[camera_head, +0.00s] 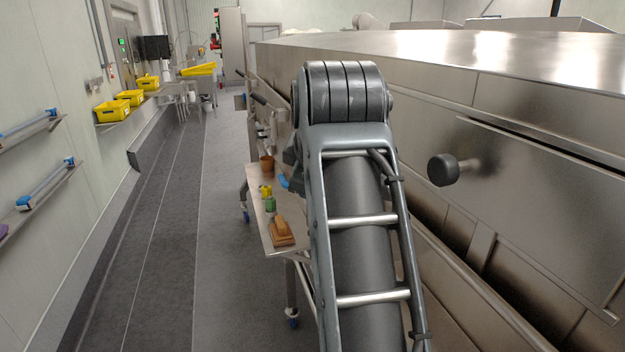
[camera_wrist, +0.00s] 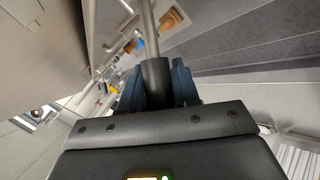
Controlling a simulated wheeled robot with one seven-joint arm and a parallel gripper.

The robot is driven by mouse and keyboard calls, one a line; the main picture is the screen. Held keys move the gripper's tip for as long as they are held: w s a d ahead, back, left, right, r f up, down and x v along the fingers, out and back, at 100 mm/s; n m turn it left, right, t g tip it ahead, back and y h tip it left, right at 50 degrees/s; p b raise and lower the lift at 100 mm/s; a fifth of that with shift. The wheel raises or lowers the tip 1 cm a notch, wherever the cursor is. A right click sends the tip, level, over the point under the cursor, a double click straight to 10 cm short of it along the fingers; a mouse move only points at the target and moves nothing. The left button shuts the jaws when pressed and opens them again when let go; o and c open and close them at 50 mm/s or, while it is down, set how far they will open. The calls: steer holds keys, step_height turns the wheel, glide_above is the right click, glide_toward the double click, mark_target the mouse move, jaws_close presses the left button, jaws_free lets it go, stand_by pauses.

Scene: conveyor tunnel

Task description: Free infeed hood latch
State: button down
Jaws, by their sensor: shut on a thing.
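The steel tunnel hood (camera_head: 540,185) fills the right side of the head view. A black knob on a short steel stem (camera_head: 443,169) sticks out from its near side panel. In the wrist view my gripper (camera_wrist: 157,88) is shut around a dark cylindrical grip (camera_wrist: 155,70), with a blue-grey finger on each side. A steel rod (camera_wrist: 148,25) runs out of the grip, away from the camera. I cannot tell which latch part this is. In the head view my arm hides my gripper and what it holds.
A steel side cart (camera_head: 257,205) with a brush (camera_head: 280,233), a green item and a brown cup stands left of my arm. Yellow bins (camera_head: 112,110) sit on a wall shelf at the left. The grey floor aisle (camera_head: 165,240) between wall and cart is clear.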

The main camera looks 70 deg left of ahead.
steer(key=c, duration=0.9)
jaws_free()
steer(key=v, duration=0.8)
steer(key=shift+w, duration=0.1)
